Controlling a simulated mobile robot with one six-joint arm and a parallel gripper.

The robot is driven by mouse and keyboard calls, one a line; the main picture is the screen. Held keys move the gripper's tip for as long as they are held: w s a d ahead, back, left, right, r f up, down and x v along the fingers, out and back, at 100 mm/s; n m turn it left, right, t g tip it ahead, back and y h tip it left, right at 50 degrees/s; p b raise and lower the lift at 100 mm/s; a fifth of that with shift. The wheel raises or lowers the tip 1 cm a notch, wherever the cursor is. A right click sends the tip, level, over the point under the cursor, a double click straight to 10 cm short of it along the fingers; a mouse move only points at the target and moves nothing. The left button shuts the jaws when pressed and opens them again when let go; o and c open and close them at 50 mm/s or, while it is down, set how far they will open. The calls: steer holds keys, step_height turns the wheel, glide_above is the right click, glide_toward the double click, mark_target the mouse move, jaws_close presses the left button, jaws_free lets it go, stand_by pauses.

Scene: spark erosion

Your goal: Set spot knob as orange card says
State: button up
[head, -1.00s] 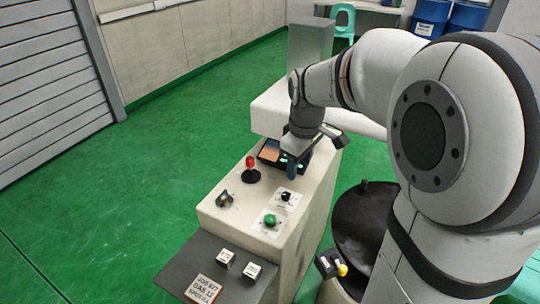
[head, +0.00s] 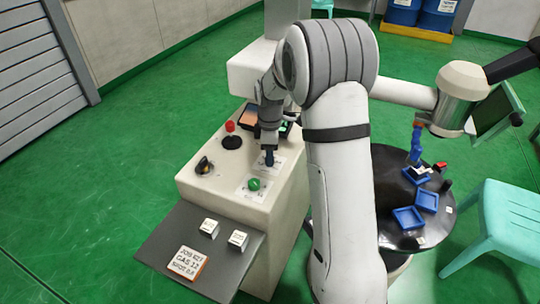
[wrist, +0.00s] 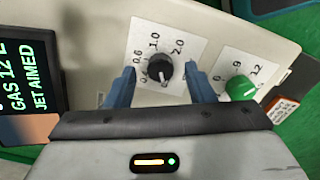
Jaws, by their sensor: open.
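The spot knob is the black knob (wrist: 158,70) on a white dial plate (wrist: 178,30) marked 0.6, 1.0 and 2.0 in the wrist view. A small pale mark shows near its lower edge; I cannot tell its exact setting. My gripper (wrist: 159,72) is open, one blue finger on each side of the knob, apart from it in the picture.
A green knob (head: 254,184) with a 6, 9, 12 scale sits beside the spot knob. A red-topped lever (head: 231,134) and a black rotary switch (head: 204,166) stand left. A screen (wrist: 30,75) reads GAS 12, JET AIMED. Two white blocks (head: 209,228) (head: 238,240) sit on the shelf.

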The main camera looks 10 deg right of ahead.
steer(key=shift+f, duration=0.65)
steer(key=c, duration=1)
